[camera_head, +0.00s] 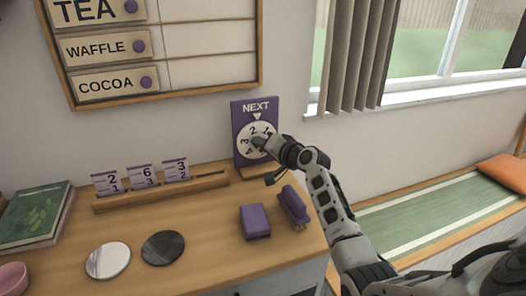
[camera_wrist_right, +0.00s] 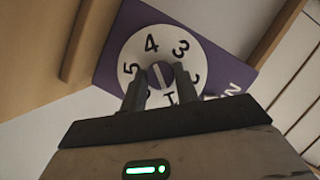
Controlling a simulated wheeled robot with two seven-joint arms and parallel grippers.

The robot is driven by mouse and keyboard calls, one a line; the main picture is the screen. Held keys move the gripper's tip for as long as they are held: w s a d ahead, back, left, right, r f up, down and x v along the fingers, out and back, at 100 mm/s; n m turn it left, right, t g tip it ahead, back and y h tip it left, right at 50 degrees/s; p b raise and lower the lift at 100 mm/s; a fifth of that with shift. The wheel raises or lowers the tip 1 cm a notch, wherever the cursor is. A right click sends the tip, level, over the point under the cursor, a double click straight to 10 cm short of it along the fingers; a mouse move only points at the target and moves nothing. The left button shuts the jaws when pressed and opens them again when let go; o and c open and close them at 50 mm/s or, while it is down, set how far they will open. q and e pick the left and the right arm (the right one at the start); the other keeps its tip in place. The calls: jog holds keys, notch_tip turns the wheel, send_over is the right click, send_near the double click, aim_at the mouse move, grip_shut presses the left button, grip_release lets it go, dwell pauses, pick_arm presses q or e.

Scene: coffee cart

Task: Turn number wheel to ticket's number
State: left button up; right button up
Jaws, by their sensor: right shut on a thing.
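The purple NEXT board (camera_head: 240,125) stands at the back right of the counter with a white number wheel (camera_head: 245,152) under a small pale pointer. In the head view the 2 is near the pointer, with the 3 to its left and a 1 to its right; exact alignment is unclear. My right gripper (camera_head: 260,142) is at the wheel's middle. In the right wrist view its fingers (camera_wrist_right: 158,82) are shut on the purple knob (camera_wrist_right: 160,72), and the wheel (camera_wrist_right: 128,55) shows 5, 4 and 3. Paper tickets (camera_head: 144,177) with printed numbers stand in a wooden rack (camera_head: 130,202). My left gripper is out of view.
A white disc (camera_head: 108,260), a dark disc (camera_head: 163,247), green books (camera_head: 35,215) and a pink cup (camera_head: 12,278) are to the left. A menu board (camera_head: 210,90) hangs above.

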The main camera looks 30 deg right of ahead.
pick_arm(q)
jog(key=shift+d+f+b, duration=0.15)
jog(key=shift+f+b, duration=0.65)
jog(key=shift+b, duration=0.45)
pick_arm(e)
jog(key=shift+f+m+t+y, duration=0.25)
jog(key=shift+m+t+y, duration=0.2)
jog(key=shift+m, duration=0.95)
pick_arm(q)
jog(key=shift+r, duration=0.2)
pick_arm(e)
jog(key=o, duration=1)
jog(key=shift+r, duration=0.1)
pick_arm(q)
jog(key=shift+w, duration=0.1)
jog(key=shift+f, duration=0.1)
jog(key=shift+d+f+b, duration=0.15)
jog(key=shift+b, duration=0.4)
pick_arm(e)
jog(key=v, duration=1.6)
jog(key=shift+f, duration=0.25)
